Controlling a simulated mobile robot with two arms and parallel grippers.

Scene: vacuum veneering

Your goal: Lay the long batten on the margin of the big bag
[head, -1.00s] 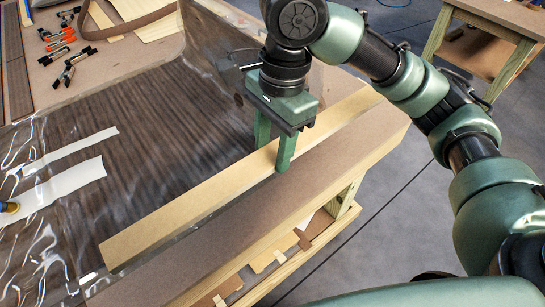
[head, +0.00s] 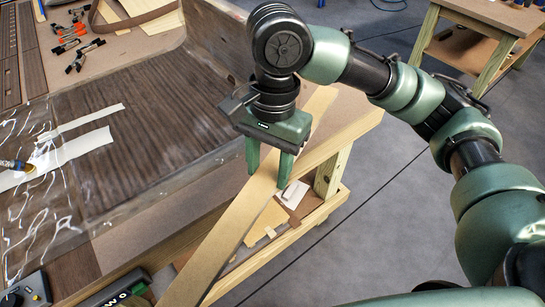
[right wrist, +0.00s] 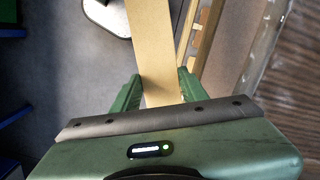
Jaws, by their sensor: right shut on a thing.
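My right gripper (head: 270,168) is shut on the long batten (head: 228,232), a pale, straight wooden strip. The batten runs slantwise across the table's front edge, its near end reaching past the edge in front of the lower shelf. It looks held above the table; its exact height is unclear. In the right wrist view the batten (right wrist: 150,45) passes between the green fingers (right wrist: 158,92). The big bag (head: 140,150) is clear, wrinkled film over a dark wood-grained panel, to the left of my gripper. My left gripper is not in view.
Pale strips (head: 75,155) and a brass fitting (head: 17,165) lie on the bag at left. Several clamps (head: 75,48) lie at the back left. A black device (head: 115,290) stands at the bottom. A lower shelf (head: 310,208) lies under the table edge. Another wooden table (head: 475,30) stands back right.

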